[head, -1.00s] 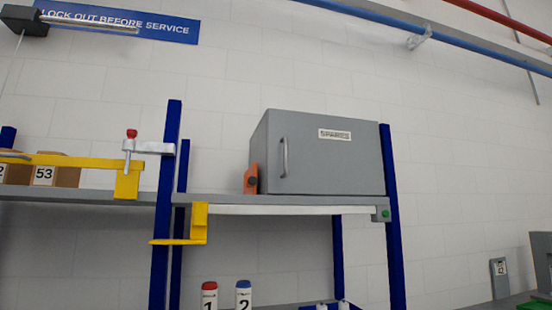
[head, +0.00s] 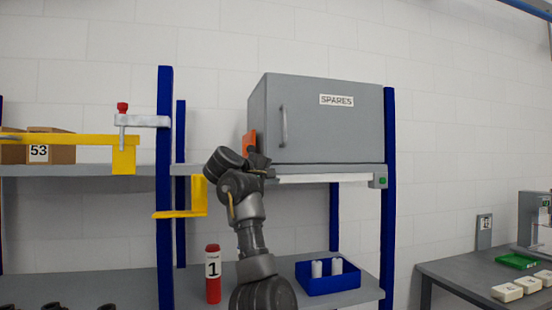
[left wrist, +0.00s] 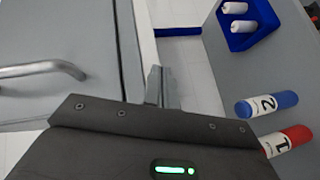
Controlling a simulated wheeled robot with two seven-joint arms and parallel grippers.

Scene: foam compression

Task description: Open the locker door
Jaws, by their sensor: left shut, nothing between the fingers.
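The grey locker (head: 350,130) with a SPARES label stands on the upper shelf, its door shut. Its vertical bar handle (head: 284,126) is near the door's left edge. The handle also shows at the left of the left wrist view (left wrist: 45,70). My left gripper (head: 264,168) is at the locker's lower left front corner, below the handle and apart from it. Its fingers (left wrist: 162,88) are shut and empty. An orange piece (head: 248,142) at the locker's left side is partly hidden behind my gripper. My right gripper is in neither view.
A yellow bracket (head: 198,195) sticks out below the shelf, left of my arm. Blue posts (head: 165,190) flank the shelf. Below are a red bottle marked 1 (head: 213,275) and a blue bin (head: 328,283). A blue bottle marked 2 (left wrist: 267,104) shows in the wrist view.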

